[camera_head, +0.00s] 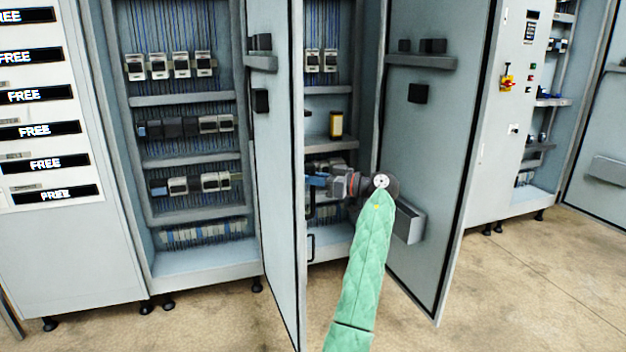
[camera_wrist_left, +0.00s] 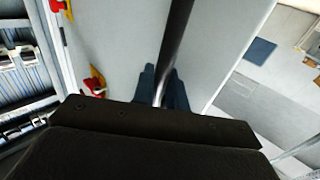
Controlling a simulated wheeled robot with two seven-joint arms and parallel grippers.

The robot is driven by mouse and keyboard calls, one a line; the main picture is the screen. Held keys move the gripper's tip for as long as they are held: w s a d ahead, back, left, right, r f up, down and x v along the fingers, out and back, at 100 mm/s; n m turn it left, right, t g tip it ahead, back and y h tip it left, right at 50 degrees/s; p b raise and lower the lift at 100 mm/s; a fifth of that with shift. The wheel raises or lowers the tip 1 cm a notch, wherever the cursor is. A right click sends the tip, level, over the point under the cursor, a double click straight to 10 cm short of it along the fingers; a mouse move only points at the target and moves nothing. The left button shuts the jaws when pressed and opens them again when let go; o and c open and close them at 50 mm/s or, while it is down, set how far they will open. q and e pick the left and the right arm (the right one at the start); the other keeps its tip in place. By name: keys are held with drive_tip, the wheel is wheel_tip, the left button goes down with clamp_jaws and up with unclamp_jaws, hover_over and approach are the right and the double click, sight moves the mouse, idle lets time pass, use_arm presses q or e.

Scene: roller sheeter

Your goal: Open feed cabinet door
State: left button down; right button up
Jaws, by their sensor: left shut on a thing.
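Two tall grey cabinet doors stand swung out in the head view: a middle door (camera_head: 272,120), seen nearly edge-on, and a wider door (camera_head: 425,150) to its right. No label shows which is the feed cabinet door. My left gripper (camera_head: 317,180) is on the end of the green-sleeved arm, between these doors, its fingers pointing left at the middle door. In the left wrist view its dark blue fingers (camera_wrist_left: 164,90) are shut around a dark bar handle (camera_wrist_left: 178,40) in front of a pale panel. My right gripper is not in view.
Open cabinets with rows of devices (camera_head: 170,65) stand behind the doors. A grey panel with FREE labels (camera_head: 45,130) is at the left. A cabinet with a red-yellow switch (camera_head: 506,82) is at the right. Bare floor (camera_head: 520,290) is clear in front on the right.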

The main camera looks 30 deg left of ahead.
use_arm(q)
drive_tip(key=c, duration=1.5)
unclamp_jaws()
drive_tip(key=shift+d, duration=0.1)
drive_tip(key=d, duration=0.7)
drive_tip(key=shift+w+d, duration=0.25)
drive_tip(key=shift+w, duration=0.2)
drive_tip(key=shift+m, duration=0.3)
